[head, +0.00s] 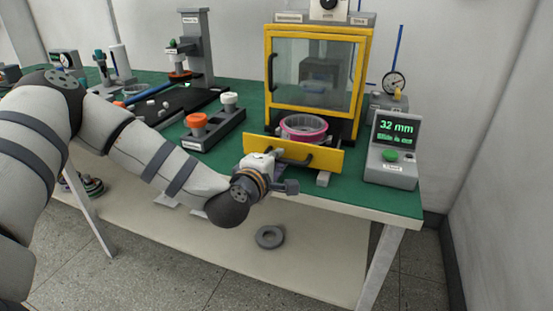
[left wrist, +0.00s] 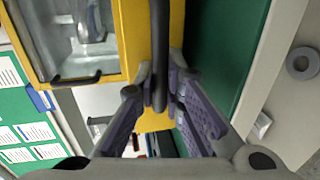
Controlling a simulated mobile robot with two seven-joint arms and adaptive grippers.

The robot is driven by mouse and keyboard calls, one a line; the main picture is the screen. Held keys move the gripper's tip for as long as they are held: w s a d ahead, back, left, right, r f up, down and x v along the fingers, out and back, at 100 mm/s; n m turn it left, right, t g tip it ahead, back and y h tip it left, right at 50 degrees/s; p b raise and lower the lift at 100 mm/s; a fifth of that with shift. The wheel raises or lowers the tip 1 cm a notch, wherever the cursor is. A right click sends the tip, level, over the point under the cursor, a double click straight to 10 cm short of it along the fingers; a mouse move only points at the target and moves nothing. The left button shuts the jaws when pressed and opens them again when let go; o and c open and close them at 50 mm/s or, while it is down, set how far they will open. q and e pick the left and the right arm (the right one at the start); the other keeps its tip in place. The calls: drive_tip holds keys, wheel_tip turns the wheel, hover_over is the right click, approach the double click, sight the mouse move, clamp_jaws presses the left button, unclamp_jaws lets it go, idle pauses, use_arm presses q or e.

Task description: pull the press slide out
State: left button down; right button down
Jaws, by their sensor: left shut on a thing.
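The press (head: 316,68) is a yellow-framed cabinet with a clear window, standing on the green bench. Its slide has a yellow front panel (head: 318,157) that stands forward of the frame, near the bench's front edge. A pink ring-shaped part (head: 303,127) sits on the slide behind the panel. The dark bar handle (head: 294,161) is on the panel; it also shows in the left wrist view (left wrist: 160,40). My left gripper (left wrist: 162,88) is shut on this handle, one finger on each side. In the head view my wrist partly hides the panel's left end. My right gripper is not in view.
A display (head: 396,130) reading 32 mm stands right of the press. A block with an orange-topped piece (head: 196,122) and a white-topped piece (head: 229,100) stands to the left. A grey ring (head: 269,237) lies on the lower shelf. The space before the panel holds my arm.

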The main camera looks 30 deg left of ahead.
use_arm(q)
drive_tip(key=c, duration=1.7)
unclamp_jaws()
drive_tip(key=shift+o, duration=0.2)
drive_tip(key=v, duration=0.7)
drive_tip(key=shift+s, duration=0.25)
drive_tip(key=shift+r, duration=0.1)
